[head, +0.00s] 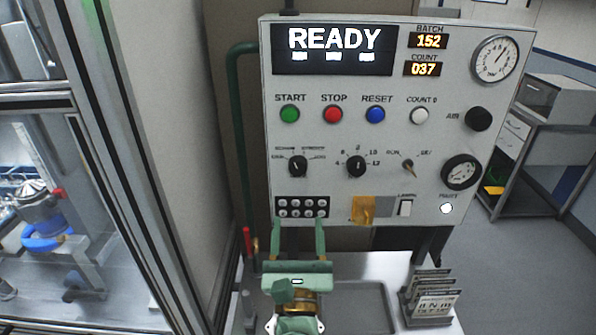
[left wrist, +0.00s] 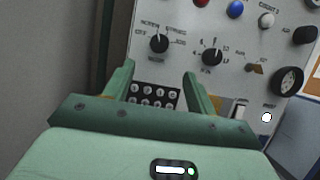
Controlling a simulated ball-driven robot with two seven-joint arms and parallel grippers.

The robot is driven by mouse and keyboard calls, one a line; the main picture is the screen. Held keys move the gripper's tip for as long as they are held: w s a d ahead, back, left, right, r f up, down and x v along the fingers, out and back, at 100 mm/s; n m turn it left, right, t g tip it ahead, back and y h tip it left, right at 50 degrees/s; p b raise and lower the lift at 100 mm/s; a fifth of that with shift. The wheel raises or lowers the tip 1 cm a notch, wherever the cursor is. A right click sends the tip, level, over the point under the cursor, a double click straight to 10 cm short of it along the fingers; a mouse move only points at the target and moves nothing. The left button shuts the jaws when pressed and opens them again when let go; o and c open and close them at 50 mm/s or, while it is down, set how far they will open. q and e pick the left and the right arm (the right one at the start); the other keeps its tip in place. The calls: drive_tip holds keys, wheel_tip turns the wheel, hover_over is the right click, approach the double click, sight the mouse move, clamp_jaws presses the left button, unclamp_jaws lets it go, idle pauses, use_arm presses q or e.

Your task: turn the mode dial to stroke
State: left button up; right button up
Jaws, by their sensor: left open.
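The control panel (head: 390,130) stands ahead. The leftmost black knob (head: 298,166) on its lower row has small labels around it and seems to be the mode dial. It also shows in the left wrist view (left wrist: 158,44), with one label there looking like OFF at its left. Its pointer seems to point roughly upward, but the exact setting is too small to read. My left gripper (head: 298,225) is open and empty, below the dial and in front of the black keypad. In the left wrist view its two fingers (left wrist: 160,72) stand apart, framing the keypad. My right gripper is out of view.
A second black knob (head: 356,167) and a key switch (head: 408,167) sit right of the dial. The keypad (head: 302,207) and an orange tag (head: 362,210) are below. Coloured buttons are above. A card rack (head: 432,298) stands at lower right; a glazed frame (head: 120,150) is at left.

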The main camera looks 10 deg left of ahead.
sight(298, 172)
use_arm(q)
drive_tip(key=p+x, duration=0.2)
drive_tip(key=x, duration=0.9)
drive_tip(key=shift+f, duration=0.15)
drive_tip(key=shift+w+a, duration=0.15)
drive_tip(key=shift+w, duration=0.25)
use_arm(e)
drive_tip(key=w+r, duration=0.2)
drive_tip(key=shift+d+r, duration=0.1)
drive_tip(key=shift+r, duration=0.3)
use_arm(q)
drive_tip(key=c, duration=1)
